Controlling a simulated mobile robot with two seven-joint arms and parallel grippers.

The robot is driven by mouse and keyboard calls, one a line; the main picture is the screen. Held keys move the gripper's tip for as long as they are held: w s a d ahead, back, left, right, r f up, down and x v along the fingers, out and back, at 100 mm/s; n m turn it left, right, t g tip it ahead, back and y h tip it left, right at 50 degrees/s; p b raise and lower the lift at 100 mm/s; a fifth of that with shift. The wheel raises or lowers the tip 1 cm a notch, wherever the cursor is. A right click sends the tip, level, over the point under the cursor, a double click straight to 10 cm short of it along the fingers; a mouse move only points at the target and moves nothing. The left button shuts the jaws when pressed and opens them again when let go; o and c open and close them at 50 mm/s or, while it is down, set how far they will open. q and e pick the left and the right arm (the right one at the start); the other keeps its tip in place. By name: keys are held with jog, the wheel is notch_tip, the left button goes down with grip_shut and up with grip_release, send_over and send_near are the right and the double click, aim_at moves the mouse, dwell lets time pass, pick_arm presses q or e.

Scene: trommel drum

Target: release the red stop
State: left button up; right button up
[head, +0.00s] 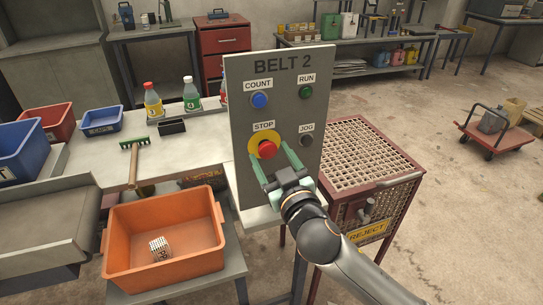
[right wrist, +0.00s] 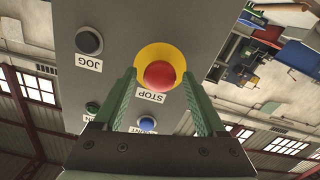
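The red stop (head: 267,149) is a mushroom button on a yellow disc, under a STOP label on the grey BELT 2 panel (head: 288,74). My right gripper (head: 273,165) is in front of the panel, with its green fingers spread on either side of the button. In the right wrist view the red stop (right wrist: 160,75) shows between and beyond the open fingertips (right wrist: 163,88). I cannot tell whether the fingers touch it. Nothing is held. My left gripper is not in view.
The panel also carries a blue COUNT button (head: 260,100), a green RUN button (head: 306,91) and a dark JOG button (head: 305,141). An orange crate (head: 165,281) with a small striped item stands at lower left. The REJECT cage (head: 352,150) stands right of the panel.

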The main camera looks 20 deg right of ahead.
grip_shut()
dwell(0.3)
dwell(0.4)
